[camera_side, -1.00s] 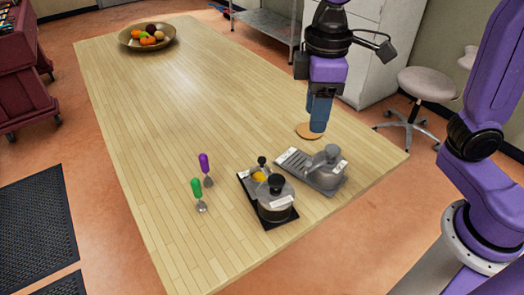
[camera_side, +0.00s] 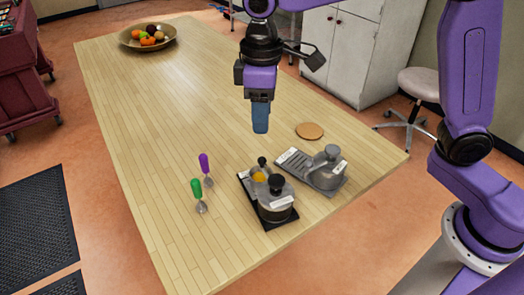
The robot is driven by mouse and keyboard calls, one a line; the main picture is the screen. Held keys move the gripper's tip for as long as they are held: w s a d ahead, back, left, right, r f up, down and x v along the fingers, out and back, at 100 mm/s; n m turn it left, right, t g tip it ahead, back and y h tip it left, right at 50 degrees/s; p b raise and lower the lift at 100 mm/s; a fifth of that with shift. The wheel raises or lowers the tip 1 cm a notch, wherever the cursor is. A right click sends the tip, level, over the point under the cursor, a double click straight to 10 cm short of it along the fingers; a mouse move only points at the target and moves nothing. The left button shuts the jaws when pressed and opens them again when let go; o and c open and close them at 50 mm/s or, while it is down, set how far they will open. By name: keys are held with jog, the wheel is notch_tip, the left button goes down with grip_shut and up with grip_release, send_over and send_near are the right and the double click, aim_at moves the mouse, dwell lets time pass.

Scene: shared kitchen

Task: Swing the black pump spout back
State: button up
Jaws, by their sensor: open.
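A pump-like device with a grey round body (camera_side: 274,208) stands on a black base (camera_side: 245,190) near the table's front edge. It has a black top (camera_side: 276,183), a small black knob (camera_side: 262,161) behind, a yellow part (camera_side: 258,177) and white labels. Which black part is the spout is too small to tell. A similar all-grey device (camera_side: 325,172) stands just to its right. My gripper (camera_side: 260,130) points down in the air behind the black-based device, apart from it. It is open and holds nothing; its fingers overlap from this side.
A green-handled tool (camera_side: 197,190) and a purple-handled tool (camera_side: 204,164) are left of the devices. A round cork-coloured disc (camera_side: 309,131) lies behind the grey device. A fruit bowl (camera_side: 128,38) sits at the far end. The middle of the table (camera_side: 180,110) is clear.

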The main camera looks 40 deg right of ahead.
aim_at(262, 159)
notch_tip(262, 159, down, 11)
jog(key=shift+r, duration=0.2)
dwell(0.3)
grip_shut()
